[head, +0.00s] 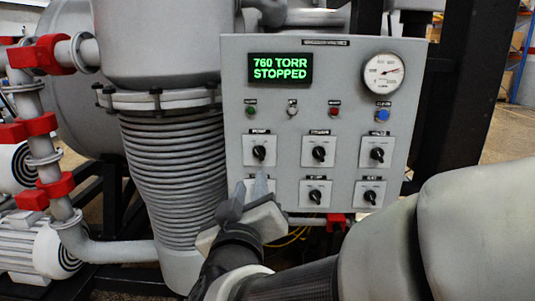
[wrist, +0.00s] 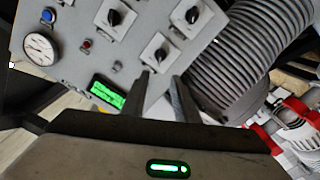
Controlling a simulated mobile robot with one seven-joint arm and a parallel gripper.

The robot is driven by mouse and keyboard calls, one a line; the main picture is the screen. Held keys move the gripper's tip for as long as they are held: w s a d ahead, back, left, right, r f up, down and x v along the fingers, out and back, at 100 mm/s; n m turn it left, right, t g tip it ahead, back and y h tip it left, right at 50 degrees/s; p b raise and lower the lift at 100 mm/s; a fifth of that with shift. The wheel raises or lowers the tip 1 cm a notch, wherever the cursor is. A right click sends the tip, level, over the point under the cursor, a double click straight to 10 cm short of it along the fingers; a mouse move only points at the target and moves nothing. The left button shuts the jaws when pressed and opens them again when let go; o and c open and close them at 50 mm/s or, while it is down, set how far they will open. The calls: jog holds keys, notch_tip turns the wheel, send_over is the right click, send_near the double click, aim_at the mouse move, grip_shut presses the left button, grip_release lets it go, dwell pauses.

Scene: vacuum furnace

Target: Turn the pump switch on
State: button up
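The grey control panel (head: 235,110) carries two rows of black rotary switches on pale square plates. The top row has a left switch (head: 259,153), middle switch (head: 319,153) and right switch (head: 377,154). The bottom row shows a middle switch (head: 315,196) and right switch (head: 370,197). My gripper (head: 251,184) covers the bottom-left switch in the head view; that switch shows in the wrist view (wrist: 192,15). The green display (head: 280,68) reads 760 TORR STOPPED.
A round gauge (head: 384,72) and several small buttons sit above the switches. Left of the panel stand a ribbed bellows column (head: 170,165) and pipes with red clamps (head: 33,129). A dark frame post (head: 478,80) stands to the right.

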jog(key=w+p, duration=0.1)
jog(key=p, duration=0.4)
send_near(258, 153)
jog(key=w, duration=0.8)
grip_shut()
